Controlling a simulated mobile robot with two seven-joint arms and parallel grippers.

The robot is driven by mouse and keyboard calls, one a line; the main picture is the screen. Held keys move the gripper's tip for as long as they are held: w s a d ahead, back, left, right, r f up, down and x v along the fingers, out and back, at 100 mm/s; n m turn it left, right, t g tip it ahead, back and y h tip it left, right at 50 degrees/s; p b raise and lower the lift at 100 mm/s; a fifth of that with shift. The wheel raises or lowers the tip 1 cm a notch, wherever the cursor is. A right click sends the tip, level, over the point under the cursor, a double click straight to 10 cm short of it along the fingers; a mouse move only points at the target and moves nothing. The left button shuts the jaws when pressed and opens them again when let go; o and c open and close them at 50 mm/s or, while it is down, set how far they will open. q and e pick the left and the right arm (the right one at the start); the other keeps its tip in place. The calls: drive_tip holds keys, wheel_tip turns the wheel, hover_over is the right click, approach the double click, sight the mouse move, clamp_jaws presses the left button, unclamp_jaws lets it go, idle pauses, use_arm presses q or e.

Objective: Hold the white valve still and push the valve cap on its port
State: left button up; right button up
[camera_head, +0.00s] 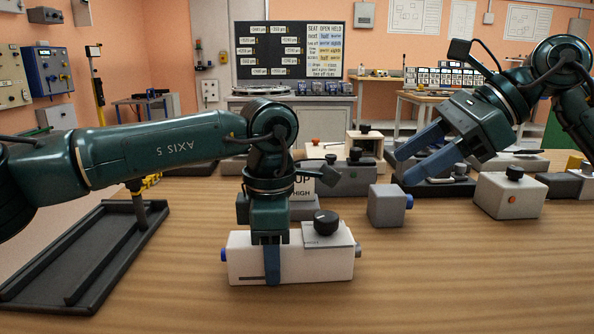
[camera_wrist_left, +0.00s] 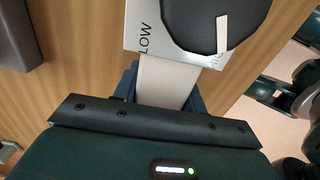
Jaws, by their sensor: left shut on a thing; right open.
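My left gripper (camera_head: 270,275) points down and is shut across the valve's body. The left wrist view shows the valve's white body (camera_wrist_left: 165,80) between the blue fingers, beside a plate marked LOW. My right gripper (camera_head: 404,167) is open and empty, raised at the right. A grey block (camera_head: 386,208) with a blue round piece stands behind and right of the valve; I cannot tell which piece is the valve cap.
A dark tray (camera_head: 130,245) stands at the left. Another white valve with a black knob (camera_head: 508,196) stands at the right. Several grey and dark units line the back of the table. The front right of the table is clear.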

drive_tip(key=w+d+f+n+t, duration=0.2)
drive_tip(key=w+d+f+n, duration=0.15)
drive_tip(key=d, duration=0.45)
drive_tip(key=w+d+f+n+t, duration=0.2)
drive_tip(key=w+d+f, duration=0.2)
drive_tip(key=d, duration=0.4)
drive_tip(key=shift+m, duration=0.25)
drive_tip(key=x, duration=1.1)
drive_tip(key=shift+w+a, duration=0.2)
drive_tip(key=shift+w, duration=0.25)
drive_tip(key=shift+c, duration=0.2)
clamp_jaws()
drive_tip(key=shift+d, duration=0.1)
drive_tip(key=shift+d, duration=3)
